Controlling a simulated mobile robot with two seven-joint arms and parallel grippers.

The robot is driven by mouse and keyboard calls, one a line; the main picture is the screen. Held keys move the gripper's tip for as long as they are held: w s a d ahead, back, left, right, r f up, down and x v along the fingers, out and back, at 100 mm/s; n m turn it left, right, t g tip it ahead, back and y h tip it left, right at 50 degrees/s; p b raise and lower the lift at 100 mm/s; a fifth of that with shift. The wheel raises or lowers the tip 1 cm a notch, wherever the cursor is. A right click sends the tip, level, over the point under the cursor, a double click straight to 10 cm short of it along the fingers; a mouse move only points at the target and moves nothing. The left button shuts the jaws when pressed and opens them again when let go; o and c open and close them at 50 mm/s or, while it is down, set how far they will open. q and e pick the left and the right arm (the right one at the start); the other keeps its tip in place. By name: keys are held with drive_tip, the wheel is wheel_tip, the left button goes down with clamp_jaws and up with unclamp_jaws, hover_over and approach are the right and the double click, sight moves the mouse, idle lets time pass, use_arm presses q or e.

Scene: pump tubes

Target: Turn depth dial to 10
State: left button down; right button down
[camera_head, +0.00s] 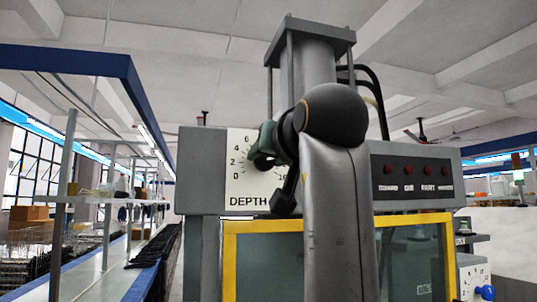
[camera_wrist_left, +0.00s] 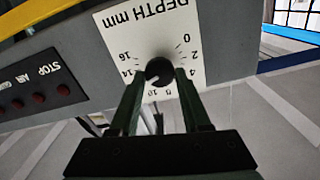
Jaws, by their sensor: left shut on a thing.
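The depth dial is a small black round knob (camera_wrist_left: 158,71) on a white scale plate (camera_wrist_left: 118,35) marked 0 to 16. The plate also shows in the head view (camera_head: 237,190), on the grey machine's front. My left gripper (camera_wrist_left: 157,78) has its two dark fingers on either side of the knob and is shut on it. In the wrist view, which is upside down, a small light mark on the knob seems to point toward the 10 to 12 side, but I cannot read it exactly. In the head view my left arm and fingers hide much of the dial. My right gripper is not in view.
Several red buttons (camera_head: 411,170) sit on the panel right of my arm. A yellow-framed window (camera_head: 230,255) lies below the dial. A blue knob (camera_head: 486,292) is at the lower right. Shelving and a long bench (camera_head: 105,280) stand at the left.

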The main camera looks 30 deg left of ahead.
use_arm(q)
drive_tip(key=shift+s+a+n+p, duration=0.1)
drive_tip(key=shift+n+p, duration=1.75)
drive_tip(key=shift+n, duration=2.05)
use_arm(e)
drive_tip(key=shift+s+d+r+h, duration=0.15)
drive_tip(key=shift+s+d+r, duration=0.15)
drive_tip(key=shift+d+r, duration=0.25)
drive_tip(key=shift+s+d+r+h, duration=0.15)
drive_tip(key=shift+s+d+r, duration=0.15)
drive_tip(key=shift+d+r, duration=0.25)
use_arm(q)
drive_tip(key=shift+c, duration=1.9)
unclamp_jaws()
drive_tip(key=b+v, duration=0.2)
drive_tip(key=v, duration=1)
drive_tip(key=shift+s+d, duration=0.2)
drive_tip(key=shift+s, duration=0.05)
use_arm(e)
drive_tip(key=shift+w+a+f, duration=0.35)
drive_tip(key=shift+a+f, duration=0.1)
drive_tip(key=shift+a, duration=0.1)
